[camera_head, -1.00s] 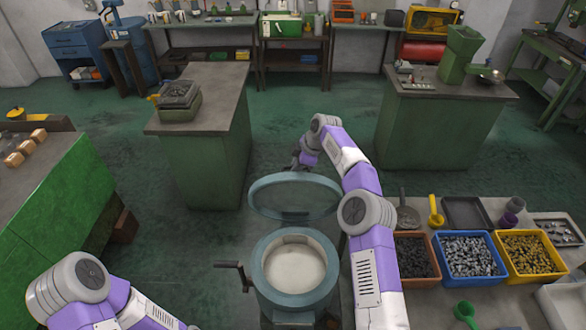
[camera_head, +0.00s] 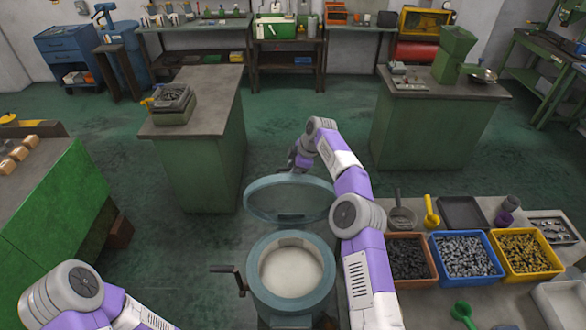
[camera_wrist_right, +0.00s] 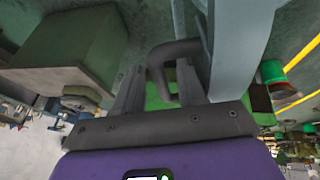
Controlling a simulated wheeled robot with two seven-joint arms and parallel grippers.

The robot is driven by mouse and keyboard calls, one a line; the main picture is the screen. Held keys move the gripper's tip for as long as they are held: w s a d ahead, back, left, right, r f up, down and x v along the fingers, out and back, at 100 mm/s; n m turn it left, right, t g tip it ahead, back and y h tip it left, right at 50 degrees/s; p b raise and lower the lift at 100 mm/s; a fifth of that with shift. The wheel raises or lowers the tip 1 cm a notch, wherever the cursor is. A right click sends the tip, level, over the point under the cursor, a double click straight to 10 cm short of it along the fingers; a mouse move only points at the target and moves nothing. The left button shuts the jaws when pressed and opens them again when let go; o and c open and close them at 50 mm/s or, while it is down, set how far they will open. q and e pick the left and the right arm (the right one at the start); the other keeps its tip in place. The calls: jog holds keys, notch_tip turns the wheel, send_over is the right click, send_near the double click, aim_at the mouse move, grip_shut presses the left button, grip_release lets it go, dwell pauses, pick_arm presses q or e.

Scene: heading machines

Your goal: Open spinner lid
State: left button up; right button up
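The spinner (camera_head: 246,270) is a round blue-grey drum with a pale inside, at the lower middle of the head view. Its ring-shaped lid (camera_head: 262,214) stands raised and tilted up at the drum's far side, so the opening is uncovered. My right gripper (camera_head: 300,163) is at the lid's far upper edge. In the right wrist view, a dark loop handle (camera_wrist_right: 158,68) lies between the fingers of my right gripper (camera_wrist_right: 160,80), which appear closed around it; the lid's edge (camera_wrist_right: 240,50) is beside it. My left arm enters at the lower left; its gripper is out of view.
A dark crank (camera_head: 225,269) sticks out left of the drum. Blue (camera_head: 497,272), orange and yellow bins of metal parts stand on a low table at right. Green workbenches (camera_head: 205,160) stand behind, with open floor between them.

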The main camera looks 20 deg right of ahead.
jog(key=shift+s+a+r, duration=0.1)
jog(key=shift+a+r, duration=0.05)
jog(key=shift+r, duration=0.15)
jog(key=v, duration=0.7)
